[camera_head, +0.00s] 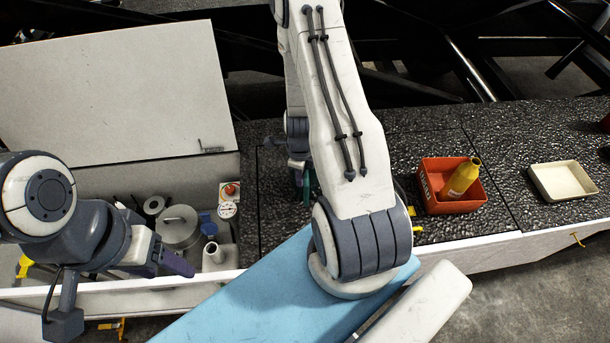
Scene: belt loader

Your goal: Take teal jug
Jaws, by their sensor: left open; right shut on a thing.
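A teal thing, which looks like the teal jug (308,188), shows only as a narrow strip on the dark speckled surface just right of the open box. My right arm hides most of it. My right gripper (297,165) is largely behind that arm, with its visible part against the teal strip, and is shut on it. Whether the jug is lifted or resting cannot be told. My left gripper (174,262) is open and empty at the front of the white box, its purple finger over the box's near side.
The white box (100,185), lid raised, holds a metal lidded pot (180,228), a white cup (213,254) and other small items. A red bin (436,196) with a yellow bottle (460,180) and a cream tray (562,181) stand right. Clear speckled surface lies between these two.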

